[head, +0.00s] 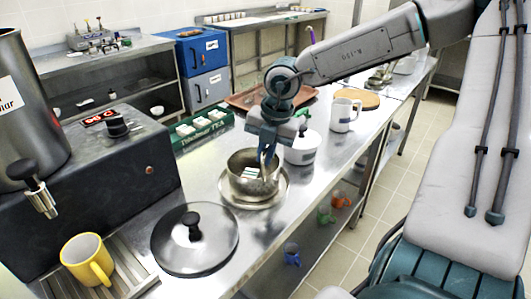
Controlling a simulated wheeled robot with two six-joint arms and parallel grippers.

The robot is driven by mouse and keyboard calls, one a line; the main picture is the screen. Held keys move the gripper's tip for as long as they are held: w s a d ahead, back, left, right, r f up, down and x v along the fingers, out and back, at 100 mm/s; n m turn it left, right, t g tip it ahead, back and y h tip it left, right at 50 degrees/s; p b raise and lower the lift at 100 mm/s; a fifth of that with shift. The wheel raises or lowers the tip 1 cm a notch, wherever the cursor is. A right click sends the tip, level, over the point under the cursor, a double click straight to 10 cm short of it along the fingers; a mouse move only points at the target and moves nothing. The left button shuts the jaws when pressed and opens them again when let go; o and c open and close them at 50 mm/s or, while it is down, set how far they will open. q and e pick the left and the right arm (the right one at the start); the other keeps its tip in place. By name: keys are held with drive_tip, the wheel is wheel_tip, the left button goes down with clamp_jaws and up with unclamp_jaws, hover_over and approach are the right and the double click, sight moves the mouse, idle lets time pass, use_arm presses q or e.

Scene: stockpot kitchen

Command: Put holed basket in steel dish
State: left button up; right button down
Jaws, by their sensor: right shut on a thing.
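The holed basket (245,186) is a round, shiny steel vessel at the centre of the head view, roughly upright. A small white and green item shows within its rim. Holes in its wall are too small to make out. The steel dish (279,198) is a wide, shallow, shiny round dish on the counter directly below the basket. Its rim shows around the basket's lower part. I cannot tell whether the basket touches the dish. My right gripper (268,158) points down and is shut on the basket's rim at the right side. My left gripper is out of view.
A lid (212,245) with a black knob lies in front left. A yellow mug (88,259) stands on a drip grate. A white lidded pot (303,150) and white mug (343,115) are close behind. A green tea box (204,133) is at back left.

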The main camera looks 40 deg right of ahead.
drive_tip(key=c, duration=1.5)
unclamp_jaws()
drive_tip(key=v, duration=1.2)
drive_tip(key=shift+w+d, duration=0.1)
